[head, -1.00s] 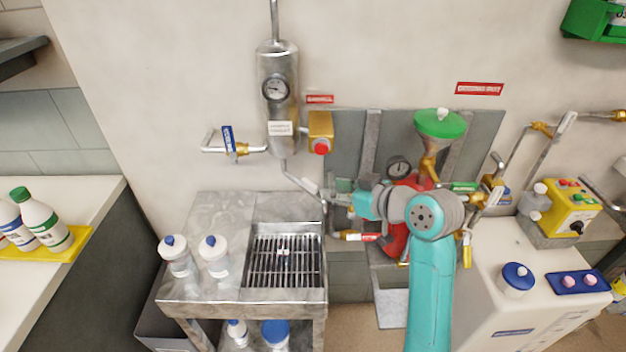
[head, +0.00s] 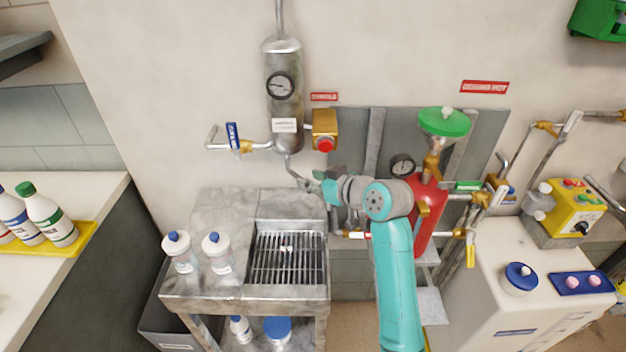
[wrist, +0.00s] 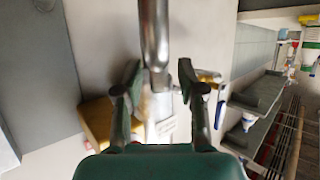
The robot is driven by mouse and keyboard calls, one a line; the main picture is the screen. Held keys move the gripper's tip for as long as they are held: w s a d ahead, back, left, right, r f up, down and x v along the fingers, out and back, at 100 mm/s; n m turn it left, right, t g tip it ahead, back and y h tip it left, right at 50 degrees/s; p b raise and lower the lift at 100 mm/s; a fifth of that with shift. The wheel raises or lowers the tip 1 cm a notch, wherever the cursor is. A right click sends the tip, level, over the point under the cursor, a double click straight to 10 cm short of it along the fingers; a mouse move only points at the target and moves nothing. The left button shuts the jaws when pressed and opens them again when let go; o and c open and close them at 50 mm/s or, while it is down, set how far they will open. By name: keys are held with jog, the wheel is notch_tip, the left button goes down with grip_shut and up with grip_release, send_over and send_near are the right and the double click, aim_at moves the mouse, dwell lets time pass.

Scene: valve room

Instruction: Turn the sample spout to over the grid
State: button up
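The sample spout (head: 293,171) is a thin steel pipe below the upright steel cylinder (head: 283,97). It slants down to the right, toward my gripper (head: 310,184), right of and above the grid. The grid (head: 268,266) is a dark slatted drain in the steel bench top. In the wrist view, a shiny pipe (wrist: 154,35), which looks like the spout, comes down between the two fingers of my gripper (wrist: 160,82). The fingers stand apart with a gap on each side of it. The spout's outlet is partly hidden by the gripper in the head view.
Two white bottles with blue caps (head: 217,255) stand left of the grid. A yellow box with a red button (head: 325,130) is on the wall above my gripper. Space above the grid is clear.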

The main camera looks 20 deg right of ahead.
grip_shut()
jog(key=shift+a, duration=0.1)
jog(key=a+m+h, duration=0.7)
jog(key=m+h, duration=0.1)
jog(key=h, duration=0.1)
jog(key=shift+s+h, duration=0.2)
jog(key=shift+h, duration=0.2)
jog(key=shift+a+m, duration=0.1)
jog(key=shift+m, duration=0.2)
dwell(0.3)
grip_release()
